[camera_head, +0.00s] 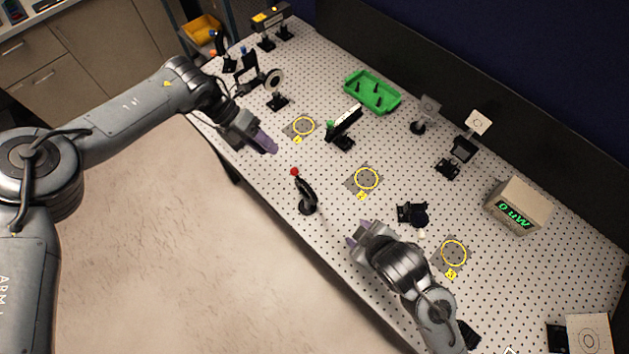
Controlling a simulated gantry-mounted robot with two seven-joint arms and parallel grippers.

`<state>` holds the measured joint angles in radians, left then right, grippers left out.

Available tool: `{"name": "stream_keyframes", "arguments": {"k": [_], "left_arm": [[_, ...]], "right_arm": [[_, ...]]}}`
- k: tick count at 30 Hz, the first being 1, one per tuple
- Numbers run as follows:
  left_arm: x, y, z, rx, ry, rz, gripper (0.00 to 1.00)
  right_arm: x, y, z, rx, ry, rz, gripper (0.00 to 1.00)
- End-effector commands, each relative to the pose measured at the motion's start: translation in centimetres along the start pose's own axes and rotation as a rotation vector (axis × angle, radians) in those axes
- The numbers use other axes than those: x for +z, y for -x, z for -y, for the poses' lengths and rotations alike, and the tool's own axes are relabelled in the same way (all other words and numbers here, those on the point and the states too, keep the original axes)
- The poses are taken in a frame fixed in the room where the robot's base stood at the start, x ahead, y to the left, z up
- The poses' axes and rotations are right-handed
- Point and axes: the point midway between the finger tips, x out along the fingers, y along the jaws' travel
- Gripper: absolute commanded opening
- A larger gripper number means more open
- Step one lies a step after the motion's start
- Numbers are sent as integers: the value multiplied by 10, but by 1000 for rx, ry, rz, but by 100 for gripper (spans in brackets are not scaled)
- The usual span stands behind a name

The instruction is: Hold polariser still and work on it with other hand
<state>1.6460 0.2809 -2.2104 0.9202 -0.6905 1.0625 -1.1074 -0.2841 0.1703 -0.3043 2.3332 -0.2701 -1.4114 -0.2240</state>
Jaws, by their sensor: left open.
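A round grey disc with a dark centre (274,79), which looks like the polariser, stands upright on a black post and base near the far left of the perforated table. My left gripper (265,143) is over the table's front-left edge, nearer the camera than the disc and apart from it. It is open and nothing shows in it; its purple fingertips overlap from this angle. My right gripper (356,234) is near the front edge, well to the right of the disc. Its purple fingertips are spread and empty.
A black post mount with a red knob (305,190) stands between the grippers. Yellow rings (366,178) mark the table. A green tray (371,91) lies behind. A black mount (412,213) is near my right gripper. A meter box (518,205) stands at right.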

Motion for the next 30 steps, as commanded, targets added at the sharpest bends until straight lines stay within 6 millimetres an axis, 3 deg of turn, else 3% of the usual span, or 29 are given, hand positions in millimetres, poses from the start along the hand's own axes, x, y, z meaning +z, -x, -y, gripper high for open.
{"name": "stream_keyframes", "arguments": {"k": [1,6,9,13,20,24,30], "left_arm": [[0,0,0,0,0,0,43],[0,0,0,0,0,0,43],[0,0,0,0,0,0,43],[0,0,0,0,0,0,43],[0,0,0,0,0,0,43],[0,0,0,0,0,0,43],[0,0,0,0,0,0,43]], "right_arm": [[-29,-4,-1,12,139,-58,45],[-106,-14,15,47,632,-225,45],[-140,-18,28,72,923,-302,45],[-171,-24,44,99,1301,-376,45],[-187,-41,56,98,1954,-427,45],[-178,-52,44,49,2295,-411,45],[-158,-61,12,-69,2641,-356,45]]}}
